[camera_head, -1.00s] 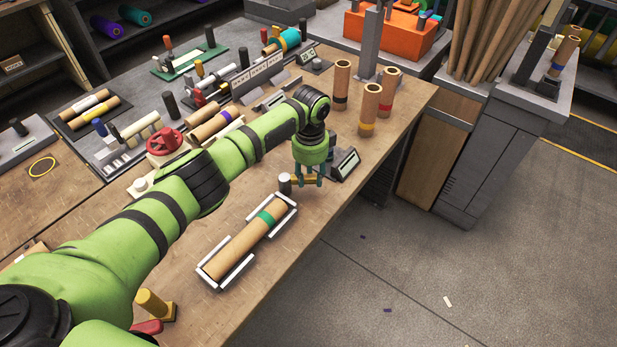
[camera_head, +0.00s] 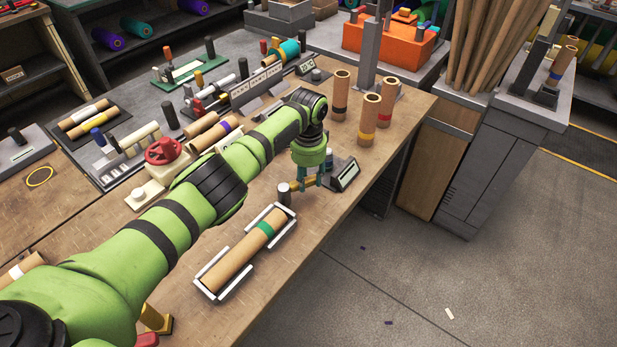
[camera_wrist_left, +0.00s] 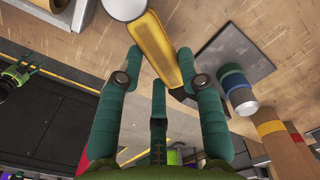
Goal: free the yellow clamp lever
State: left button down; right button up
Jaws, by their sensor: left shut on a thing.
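The yellow clamp lever (camera_head: 300,185) is a short yellow bar reaching out from a grey post (camera_head: 284,194) at the end of the cradle. My left gripper (camera_head: 308,183) points down at the lever's outer end and is shut on it. In the left wrist view the lever (camera_wrist_left: 163,45) runs down between the teal fingers (camera_wrist_left: 160,88). A cardboard roll with a green band (camera_head: 240,258) lies in the white-railed cradle (camera_head: 207,287) beside the post.
A dark device with a display (camera_head: 345,174) stands close behind my left gripper. Upright cardboard tubes (camera_head: 369,122) stand farther back. A red handwheel (camera_head: 164,152) is left of my forearm. The bench edge and open floor (camera_head: 430,280) are to the right.

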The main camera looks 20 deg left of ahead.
aim_at(308, 180)
pick_arm(q)
jog(key=c, duration=0.8)
grip_release()
jog(key=shift+r, duration=0.2)
notch_tip(308, 180, up, 12)
jog(key=shift+f, duration=0.15)
